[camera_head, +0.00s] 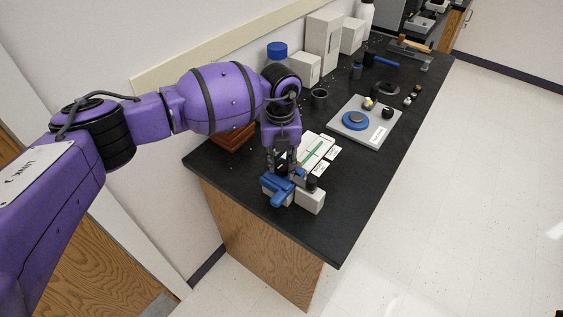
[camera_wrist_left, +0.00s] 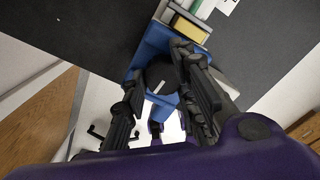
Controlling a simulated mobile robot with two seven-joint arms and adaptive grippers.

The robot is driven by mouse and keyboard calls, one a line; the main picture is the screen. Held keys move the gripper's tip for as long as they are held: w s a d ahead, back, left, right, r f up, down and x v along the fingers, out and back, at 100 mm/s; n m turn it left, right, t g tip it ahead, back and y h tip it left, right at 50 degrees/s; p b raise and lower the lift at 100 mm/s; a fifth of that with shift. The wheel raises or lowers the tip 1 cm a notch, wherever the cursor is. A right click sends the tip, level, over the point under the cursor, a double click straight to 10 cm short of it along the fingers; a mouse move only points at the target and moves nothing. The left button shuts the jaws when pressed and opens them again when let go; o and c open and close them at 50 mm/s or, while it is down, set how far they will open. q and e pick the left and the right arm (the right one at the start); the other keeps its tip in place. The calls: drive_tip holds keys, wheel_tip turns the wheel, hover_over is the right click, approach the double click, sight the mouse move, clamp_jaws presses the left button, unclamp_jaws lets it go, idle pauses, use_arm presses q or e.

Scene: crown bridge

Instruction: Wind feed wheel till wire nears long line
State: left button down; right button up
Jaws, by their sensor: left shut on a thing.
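The feed wheel (camera_wrist_left: 160,75), a dark round knob with a white mark, sits on a blue feeder body (camera_wrist_left: 152,46) in the left wrist view. My left gripper (camera_wrist_left: 163,82) has its dark fingers on both sides of it and is shut on it. In the head view my left gripper (camera_head: 283,170) points down at the blue feeder (camera_head: 279,201) at the bench's near end and hides the wheel. A white board (camera_head: 316,147) with a green strip (camera_head: 312,154) lies just behind. I cannot make out the wire tip or the long line. My right gripper is not in view.
A pale grey block (camera_head: 311,202) with a black knob (camera_head: 312,183) adjoins the feeder near the black bench's front edge. A grey plate with a blue disc (camera_head: 356,121) lies farther back. White boxes (camera_head: 323,42) and a blue-capped bottle (camera_head: 277,51) stand along the wall.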

sight(280, 163)
use_arm(q)
drive_tip(key=m, duration=0.5)
drive_tip(key=shift+w+a+f, duration=0.15)
drive_tip(key=shift+w+a, duration=0.05)
drive_tip(key=shift+a, duration=0.15)
drive_tip(key=shift+w+m, duration=0.15)
drive_tip(key=shift+m, duration=1.95)
drive_tip(key=c, duration=1.5)
unclamp_jaws()
drive_tip(key=shift+w, duration=0.1)
drive_tip(key=shift+c, duration=0.2)
drive_tip(key=shift+d, duration=0.2)
drive_tip(key=shift+r, duration=0.25)
wheel_tip(280, 163, up, 12)
drive_tip(key=shift+f, duration=0.1)
